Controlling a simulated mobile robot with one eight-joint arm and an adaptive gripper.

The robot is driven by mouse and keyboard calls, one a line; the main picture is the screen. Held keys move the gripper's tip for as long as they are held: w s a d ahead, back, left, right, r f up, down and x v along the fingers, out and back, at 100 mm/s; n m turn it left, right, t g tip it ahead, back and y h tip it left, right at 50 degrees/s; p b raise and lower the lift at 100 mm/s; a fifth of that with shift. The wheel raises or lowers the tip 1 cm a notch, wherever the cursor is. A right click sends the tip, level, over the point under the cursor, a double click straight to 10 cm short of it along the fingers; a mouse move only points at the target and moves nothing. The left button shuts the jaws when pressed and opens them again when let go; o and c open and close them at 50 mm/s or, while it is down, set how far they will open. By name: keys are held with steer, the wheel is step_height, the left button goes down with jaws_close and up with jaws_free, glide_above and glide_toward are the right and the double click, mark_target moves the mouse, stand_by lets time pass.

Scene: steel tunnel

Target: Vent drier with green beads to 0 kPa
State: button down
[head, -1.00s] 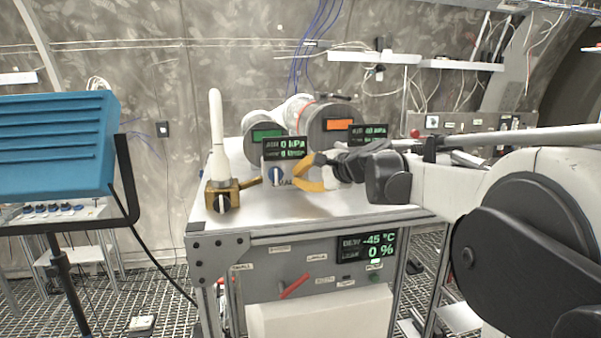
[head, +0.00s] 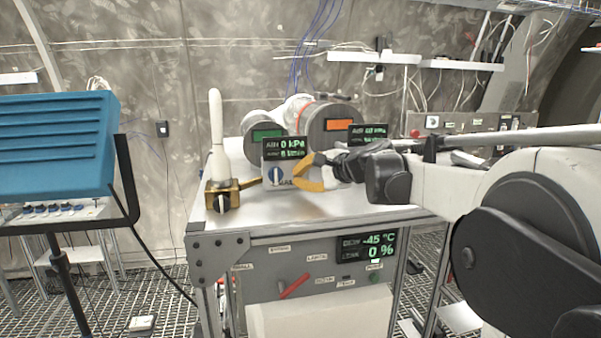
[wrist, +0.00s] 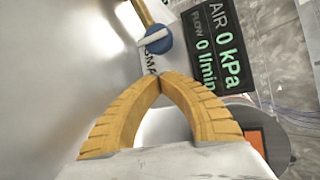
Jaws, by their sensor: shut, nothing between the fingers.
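The smaller drier, a grey cylinder with a green window (head: 267,134), lies at the back of the steel bench. In front of it, a black display (head: 284,148) reads AIR 0 kPa and 0 l/min; it shows large in the wrist view (wrist: 215,45). Below it is a blue knob with a white pointer (head: 277,175), also in the wrist view (wrist: 158,40). My gripper (head: 297,174) is right of the knob, its yellow fingers shut with tips together (wrist: 160,78), empty and apart from the knob.
A larger drier with an orange window (head: 339,125) lies behind my gripper; its display (head: 368,132) is hard to read. A white upright piece on a brass fitting (head: 222,190) stands left. The front panel has a red lever (head: 294,285) and a display reading -45 °C, 0 %.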

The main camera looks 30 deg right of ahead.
steer(key=shift+s, duration=0.1)
steer(key=shift+s+a, duration=0.25)
steer(key=shift+s, duration=0.65)
steer(key=shift+s+a, duration=0.25)
steer(key=shift+s, duration=0.55)
steer(key=shift+s+a, duration=0.2)
steer(key=shift+s, duration=0.6)
steer(key=shift+s+a, duration=0.25)
steer(key=shift+s, duration=0.55)
steer(key=shift+f, duration=0.1)
